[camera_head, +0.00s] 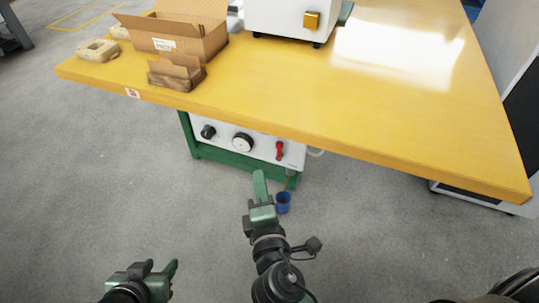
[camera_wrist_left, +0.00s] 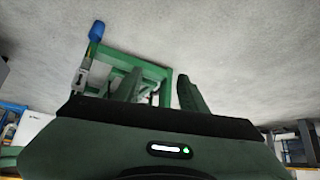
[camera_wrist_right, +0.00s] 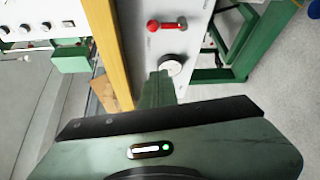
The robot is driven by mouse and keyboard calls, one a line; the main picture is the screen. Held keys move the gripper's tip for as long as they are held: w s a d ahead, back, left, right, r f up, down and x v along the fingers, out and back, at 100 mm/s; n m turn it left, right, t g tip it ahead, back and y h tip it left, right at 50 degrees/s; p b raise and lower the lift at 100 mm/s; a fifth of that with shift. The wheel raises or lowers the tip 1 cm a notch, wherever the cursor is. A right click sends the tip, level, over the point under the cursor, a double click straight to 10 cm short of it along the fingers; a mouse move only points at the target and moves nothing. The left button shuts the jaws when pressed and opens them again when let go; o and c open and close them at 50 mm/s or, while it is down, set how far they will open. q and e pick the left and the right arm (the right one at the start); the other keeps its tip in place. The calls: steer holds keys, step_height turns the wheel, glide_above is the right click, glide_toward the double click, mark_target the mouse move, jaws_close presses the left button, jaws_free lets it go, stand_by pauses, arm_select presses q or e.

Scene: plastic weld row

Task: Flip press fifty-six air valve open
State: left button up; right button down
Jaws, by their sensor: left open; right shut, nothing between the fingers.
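The air valve has a red lever (camera_head: 279,150) on the right part of a white panel (camera_head: 262,149) under the yellow table. In the head view the lever looks roughly upright. In the right wrist view the red lever (camera_wrist_right: 167,24) lies across the picture, beyond the round gauge (camera_wrist_right: 172,65). My right gripper (camera_head: 260,178) is shut and empty, in front of and below the panel, apart from the lever. My left gripper (camera_head: 160,269) is open and empty, low at the left. Its fingers (camera_wrist_left: 160,88) also show in the left wrist view.
A black knob (camera_head: 208,132) sits left of the gauge. The yellow table (camera_head: 400,120) overhangs the panel. A blue cup (camera_head: 283,203) is below the panel's right side, by the green frame (camera_head: 240,165). Cardboard boxes (camera_head: 180,40) stand on the table. The floor at left is clear.

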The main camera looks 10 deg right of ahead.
mark_target(279, 151)
steer(key=w, duration=0.6)
steer(key=w+f+b, duration=0.1)
steer(key=w, duration=0.3)
steer(key=shift+w+d, duration=0.1)
steer(key=shift+d, duration=0.25)
steer(key=d, duration=0.1)
steer(key=s+d, duration=0.1)
steer(key=d, duration=0.1)
steer(key=shift+s+r, duration=0.3)
arm_select(q)
steer(key=w+r+t, duration=0.1)
steer(key=w+d+r, duration=0.1)
steer(key=w+r+t, duration=0.1)
steer(key=w, duration=0.1)
steer(key=shift+w+d+t+h, duration=0.1)
steer(key=shift+d+t+h, duration=0.2)
steer(key=shift+h, duration=0.1)
arm_select(e)
steer(key=shift+s+d, duration=0.1)
steer(key=shift+d, duration=0.25)
